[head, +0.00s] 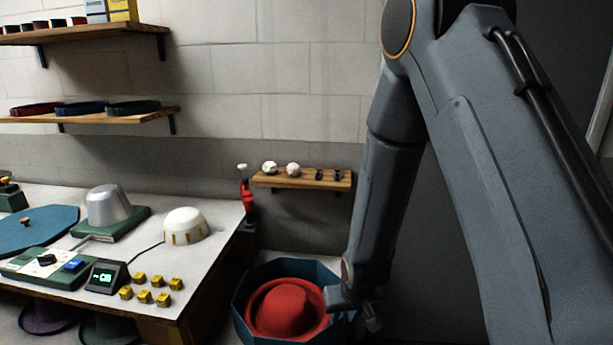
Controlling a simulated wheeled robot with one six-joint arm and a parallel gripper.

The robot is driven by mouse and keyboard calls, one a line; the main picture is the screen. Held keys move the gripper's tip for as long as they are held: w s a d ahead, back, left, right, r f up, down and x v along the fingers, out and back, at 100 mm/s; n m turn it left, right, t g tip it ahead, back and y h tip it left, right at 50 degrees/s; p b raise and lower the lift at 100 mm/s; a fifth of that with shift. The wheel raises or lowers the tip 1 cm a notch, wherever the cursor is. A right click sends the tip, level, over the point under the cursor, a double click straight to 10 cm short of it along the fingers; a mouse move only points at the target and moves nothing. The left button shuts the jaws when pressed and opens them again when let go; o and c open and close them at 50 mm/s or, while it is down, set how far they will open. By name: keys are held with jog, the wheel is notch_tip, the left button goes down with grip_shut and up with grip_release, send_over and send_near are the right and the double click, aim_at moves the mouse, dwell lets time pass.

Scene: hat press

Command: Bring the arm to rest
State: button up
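My arm comes down from the top right, and its end with my gripper (362,310) is low in the picture, at the right side of a blue many-sided bin (240,309). A red hat (285,308) with a rounded crown and wide brim lies in the bin. The wrist overlaps the right edge of the hat and bin in this view; I cannot tell whether it touches them. The fingers are small and partly hidden, so their opening does not show.
Left of the bin stands a white worktable (215,235) with a silver hat block (107,206), a white dome (185,224), a small display (105,276) and several yellow cubes (144,297). A small wall shelf (300,180) is behind the bin. Two larger shelves hang upper left.

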jog(key=s+d+r+m+g+b, duration=0.1)
jog(key=s+d+r+b, duration=0.2)
jog(key=s, duration=0.4)
jog(key=s+d+r+m+g+b, duration=0.1)
jog(key=s+d+r+g+b, duration=0.1)
jog(key=s+d+r+b, duration=0.2)
jog(key=s+d+b, duration=0.1)
jog(key=s+d, duration=0.2)
jog(key=shift+h+b, duration=0.4)
